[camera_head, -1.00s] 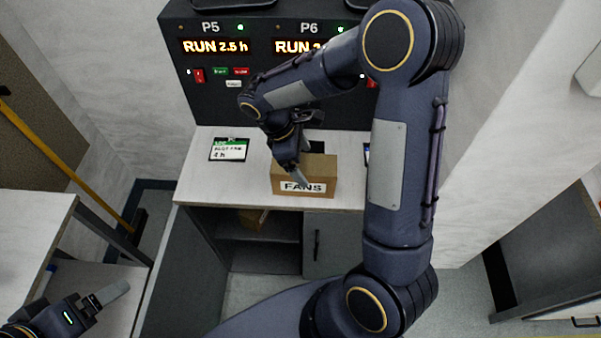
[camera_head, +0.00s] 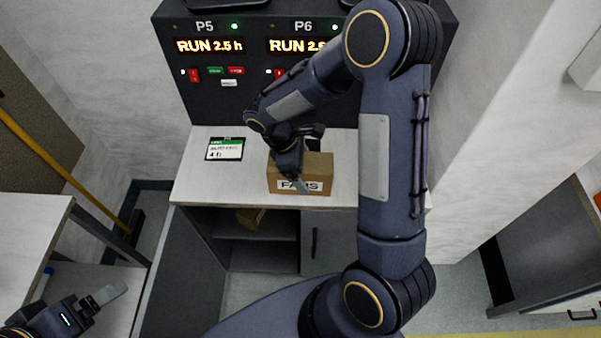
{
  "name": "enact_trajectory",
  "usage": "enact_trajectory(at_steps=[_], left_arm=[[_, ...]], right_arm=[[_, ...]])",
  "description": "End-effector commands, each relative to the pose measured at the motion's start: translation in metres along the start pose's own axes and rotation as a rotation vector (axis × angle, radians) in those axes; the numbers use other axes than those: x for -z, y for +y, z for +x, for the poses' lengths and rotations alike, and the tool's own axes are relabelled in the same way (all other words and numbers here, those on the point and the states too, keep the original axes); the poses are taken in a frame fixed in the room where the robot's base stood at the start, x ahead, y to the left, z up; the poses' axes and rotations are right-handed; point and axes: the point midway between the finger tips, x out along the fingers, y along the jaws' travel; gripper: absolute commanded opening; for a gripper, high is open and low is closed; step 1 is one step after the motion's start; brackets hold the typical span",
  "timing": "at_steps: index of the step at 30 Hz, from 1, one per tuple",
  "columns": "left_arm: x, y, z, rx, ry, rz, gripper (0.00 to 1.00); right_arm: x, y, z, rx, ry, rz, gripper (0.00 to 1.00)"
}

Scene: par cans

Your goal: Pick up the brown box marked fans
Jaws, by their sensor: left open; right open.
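The brown box marked FANS (camera_head: 319,172) sits on the white counter near its front edge, its label facing me. My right gripper (camera_head: 300,183) is open, pointing down at the box, with a finger in front of the label's left half. Another part of the gripper is behind the box's top edge, and I cannot tell whether it touches the box. My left gripper (camera_head: 104,296) is open and empty at the lower left, away from the counter.
The white counter (camera_head: 201,183) holds a small card with a green header (camera_head: 225,149) left of the box. A dark panel (camera_head: 228,95) with lit P5 and P6 displays stands behind. Another brown box (camera_head: 250,217) is on the shelf below. A white table (camera_head: 29,229) is at left.

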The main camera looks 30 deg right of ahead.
Motion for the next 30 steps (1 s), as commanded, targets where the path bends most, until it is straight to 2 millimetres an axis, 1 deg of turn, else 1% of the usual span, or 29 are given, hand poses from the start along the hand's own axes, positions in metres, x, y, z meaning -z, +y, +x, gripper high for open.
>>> enact_trajectory(at_steps=[9, 11, 23, 30], left_arm=[[-0.0003, -0.0002, 0.0006, 0.0, 0.0, 0.0, 0.85], [-0.0003, -0.0002, 0.0005, 0.0, 0.0, 0.0, 0.85], [-0.0003, -0.0002, 0.0005, 0.0, 0.0, 0.0, 0.85], [0.0001, 0.0001, -0.0001, 0.0, 0.0, 0.0, 0.85]], right_arm=[[0.0004, -0.0001, 0.0009, 0.0, 0.0, 0.0, 0.89], [0.0004, -0.0001, 0.0008, 0.0, 0.0, 0.0, 0.83], [0.0004, -0.0001, 0.0008, 0.0, 0.0, 0.0, 0.3], [0.0, 0.0001, -0.0004, -0.001, 0.0, 0.0, 0.3]])
